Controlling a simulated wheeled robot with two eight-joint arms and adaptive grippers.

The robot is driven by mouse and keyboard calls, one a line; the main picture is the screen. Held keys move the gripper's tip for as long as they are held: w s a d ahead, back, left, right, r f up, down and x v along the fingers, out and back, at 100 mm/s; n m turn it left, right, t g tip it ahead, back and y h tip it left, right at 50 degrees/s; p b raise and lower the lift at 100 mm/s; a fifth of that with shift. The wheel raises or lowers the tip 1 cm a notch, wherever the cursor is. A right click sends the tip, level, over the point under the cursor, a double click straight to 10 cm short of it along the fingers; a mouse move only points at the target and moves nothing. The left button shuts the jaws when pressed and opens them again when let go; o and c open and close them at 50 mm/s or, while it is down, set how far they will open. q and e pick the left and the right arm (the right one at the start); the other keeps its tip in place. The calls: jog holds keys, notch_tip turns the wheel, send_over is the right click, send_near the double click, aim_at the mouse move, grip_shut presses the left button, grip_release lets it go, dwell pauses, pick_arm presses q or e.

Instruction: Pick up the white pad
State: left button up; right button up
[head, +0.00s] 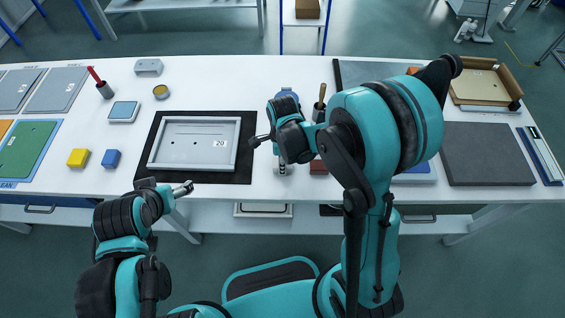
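A small square pad with a pale top and blue edge (124,111) lies on the left part of the white table; it looks most like the white pad, but I cannot be sure. My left gripper (183,189) is at the table's front edge, below and right of that pad and clear of it. My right gripper (258,141) is just right of the framed panel, far from the pad. Neither gripper visibly holds anything, and their finger gaps are too small to judge. My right arm hides part of the table's right half.
A grey framed panel marked 20 (194,144) lies on a black mat (243,174). Yellow (78,158) and blue (111,159) blocks, a cup with a red tool (105,90) and a round tin (161,92) stand nearby. A cardboard tray (483,87) is back right.

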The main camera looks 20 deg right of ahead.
notch_tip(320, 180, up, 3)
jog(key=shift+r+p, duration=0.1)
jog(key=shift+p, duration=0.6)
jog(key=s+d+r+p, duration=0.3)
jog(key=s+d+r, duration=0.4)
jog(key=s+d, duration=0.1)
jog(key=shift+s+p, duration=0.25)
jog(key=shift+p, duration=0.1)
jog(key=shift+o, duration=0.7)
